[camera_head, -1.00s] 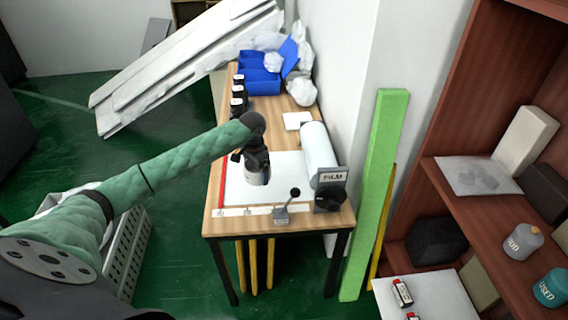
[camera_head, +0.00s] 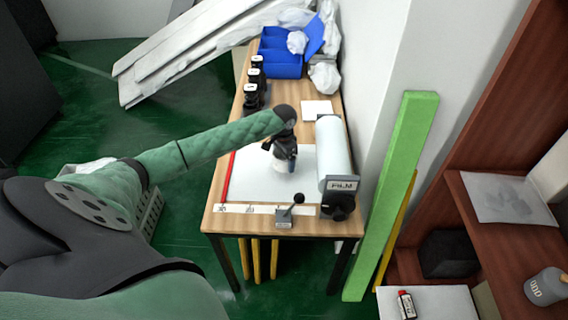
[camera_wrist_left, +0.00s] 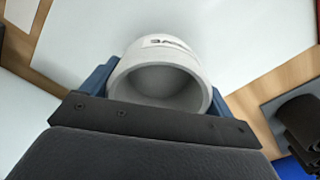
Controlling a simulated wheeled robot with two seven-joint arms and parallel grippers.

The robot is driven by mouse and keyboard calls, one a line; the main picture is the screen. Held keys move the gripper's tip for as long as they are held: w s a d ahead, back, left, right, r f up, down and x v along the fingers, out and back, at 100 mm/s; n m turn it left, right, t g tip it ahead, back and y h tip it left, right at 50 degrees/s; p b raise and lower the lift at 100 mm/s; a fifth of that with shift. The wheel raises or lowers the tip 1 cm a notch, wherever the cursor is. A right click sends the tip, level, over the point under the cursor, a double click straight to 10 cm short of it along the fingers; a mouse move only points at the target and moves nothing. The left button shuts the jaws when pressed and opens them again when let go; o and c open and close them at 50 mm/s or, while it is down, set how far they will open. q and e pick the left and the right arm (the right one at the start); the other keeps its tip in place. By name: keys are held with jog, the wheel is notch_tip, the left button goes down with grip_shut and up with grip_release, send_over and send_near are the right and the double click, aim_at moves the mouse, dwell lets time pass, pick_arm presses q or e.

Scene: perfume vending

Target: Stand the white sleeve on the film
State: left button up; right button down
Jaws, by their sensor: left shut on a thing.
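My left gripper (camera_head: 285,160) is shut on the white sleeve (camera_head: 279,173), pointing down over the film (camera_head: 262,180), a white sheet on the wooden table. In the left wrist view the sleeve (camera_wrist_left: 160,85) is a hollow white cylinder with a small dark-lettered label, between the blue fingers of the gripper (camera_wrist_left: 155,78). Its open end faces the camera. The gripper hides part of the sleeve in the head view, and I cannot tell whether its bottom touches the film. My right gripper is not in view.
A film roll (camera_head: 334,147) with a FILM-labelled holder (camera_head: 341,190) stands right of the sheet. A small lever device (camera_head: 284,215) sits at the table's front edge. Dark bottles (camera_head: 251,98) and a blue bin (camera_head: 282,62) stand farther back. A green board (camera_head: 392,200) leans right of the table.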

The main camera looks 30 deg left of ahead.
pick_arm(q)
jog(key=shift+s+f+p, duration=0.1)
jog(key=shift+f+p, duration=0.35)
jog(key=shift+f, duration=1.4)
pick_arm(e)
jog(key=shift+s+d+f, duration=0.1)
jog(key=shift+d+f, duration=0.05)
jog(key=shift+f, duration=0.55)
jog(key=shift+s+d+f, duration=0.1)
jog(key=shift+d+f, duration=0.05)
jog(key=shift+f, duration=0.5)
pick_arm(q)
jog(key=o, duration=0.8)
jog(key=shift+f, duration=0.1)
jog(key=shift+c, duration=0.2)
jog(key=shift+r, duration=0.55)
notch_tip(320, 180, up, 11)
jog(key=b, duration=0.2)
jog(key=shift+b, duration=0.4)
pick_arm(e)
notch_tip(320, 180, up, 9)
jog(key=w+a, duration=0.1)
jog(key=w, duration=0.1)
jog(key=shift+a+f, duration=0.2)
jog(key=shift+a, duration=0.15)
pick_arm(q)
jog(key=shift+s, duration=0.1)
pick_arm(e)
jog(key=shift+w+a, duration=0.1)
